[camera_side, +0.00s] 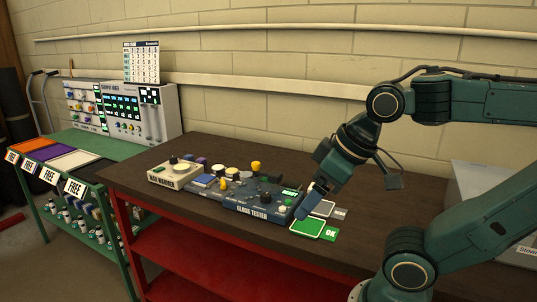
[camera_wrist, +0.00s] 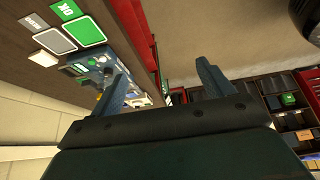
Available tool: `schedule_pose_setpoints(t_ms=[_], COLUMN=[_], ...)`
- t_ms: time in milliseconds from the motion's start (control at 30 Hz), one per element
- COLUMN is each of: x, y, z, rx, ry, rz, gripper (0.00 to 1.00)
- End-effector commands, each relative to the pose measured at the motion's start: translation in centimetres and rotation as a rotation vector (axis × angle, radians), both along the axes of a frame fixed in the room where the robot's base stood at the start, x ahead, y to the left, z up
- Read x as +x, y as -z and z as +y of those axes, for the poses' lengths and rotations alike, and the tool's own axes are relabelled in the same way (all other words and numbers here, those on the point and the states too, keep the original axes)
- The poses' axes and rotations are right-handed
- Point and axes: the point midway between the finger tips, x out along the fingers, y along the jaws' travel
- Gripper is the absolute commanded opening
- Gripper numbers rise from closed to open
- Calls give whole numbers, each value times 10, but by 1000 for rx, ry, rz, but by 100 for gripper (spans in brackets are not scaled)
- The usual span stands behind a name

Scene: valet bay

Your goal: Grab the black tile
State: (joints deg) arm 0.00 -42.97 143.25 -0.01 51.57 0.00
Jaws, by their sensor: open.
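The tester also shows at the left in the wrist view (camera_wrist: 92,66), partly behind a finger.
A green pad (camera_side: 307,228) with an OK card (camera_side: 331,233) and a grey pad (camera_side: 322,208) lie right of the tester. A cream warmer box (camera_side: 176,174) stands at its left. A green cart (camera_side: 85,148) is farther left. The bench (camera_side: 140,187) is bare along its front left.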

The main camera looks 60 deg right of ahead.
Motion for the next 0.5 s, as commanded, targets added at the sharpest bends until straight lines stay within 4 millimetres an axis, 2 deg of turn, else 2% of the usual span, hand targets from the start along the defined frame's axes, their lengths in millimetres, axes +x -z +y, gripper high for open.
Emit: schedule_pose_setpoints(t_ms=[267,500], x=[2,19], y=[-1,-12], z=[-1,-10], rx=[2,21], ry=[8,88], rz=[2,31], gripper=[80,80])
